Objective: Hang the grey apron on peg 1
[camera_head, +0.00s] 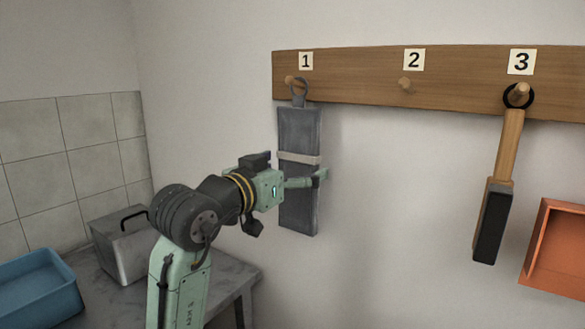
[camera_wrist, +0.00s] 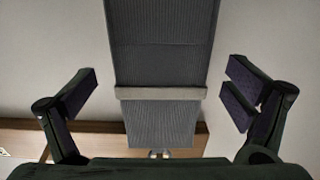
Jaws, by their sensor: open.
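The grey apron (camera_head: 298,200) hangs straight down against the wall below peg 1 (camera_head: 290,80), with a pale band across its middle. Its grey loop (camera_head: 300,93) is at the peg and appears to be around it, close to the board. In the wrist view the apron (camera_wrist: 160,60) runs between my fingers, with a gap on each side. My gripper (camera_head: 308,181) is open at the apron's lower half, and it also shows open in the wrist view (camera_wrist: 160,95). The far finger is mostly hidden in the head view.
The wooden peg board (camera_head: 350,78) also carries peg 2 (camera_head: 405,85), which is empty. Peg 3 (camera_head: 519,92) holds a wooden-handled tool (camera_head: 508,150) by a black ring. An orange box (camera_head: 553,250) is at right. A metal box (camera_head: 122,248) and blue bin (camera_head: 38,290) stand at lower left.

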